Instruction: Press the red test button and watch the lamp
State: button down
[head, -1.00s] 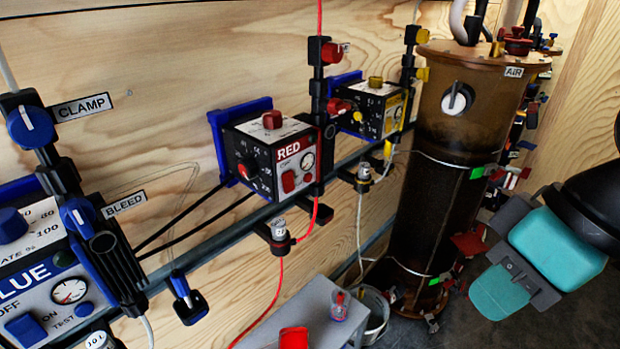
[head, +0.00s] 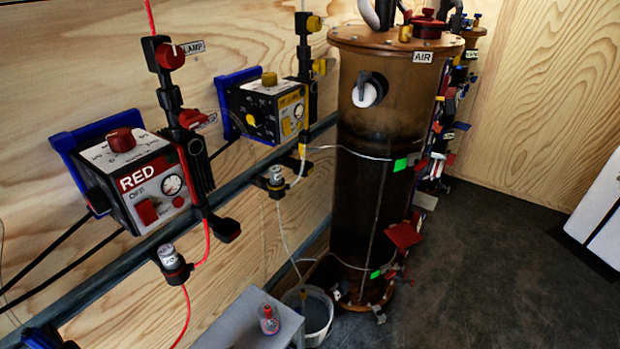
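The red unit (head: 135,180), a box with a white and red face marked RED, is mounted on the wooden wall at left. Its face carries a red rocker switch (head: 147,212), a round gauge (head: 172,185) and a small red button (head: 178,201) below the gauge. The small button's label is too small to read. A red knob (head: 121,140) sits on top of the box. I cannot make out a lit lamp on it. My gripper is not in view.
A yellow unit (head: 268,108) hangs behind the red one. A tall brown cylinder (head: 375,220) marked AIR stands right of it. A grey box (head: 235,325) and a bucket (head: 317,312) are below. Dark floor (head: 490,270) is open at right, with a white object (head: 600,215) beyond.

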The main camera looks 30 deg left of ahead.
aim_at(178, 202)
jog(key=z, duration=0.95)
jog(key=k, duration=1.55)
jog(key=u, duration=1.95)
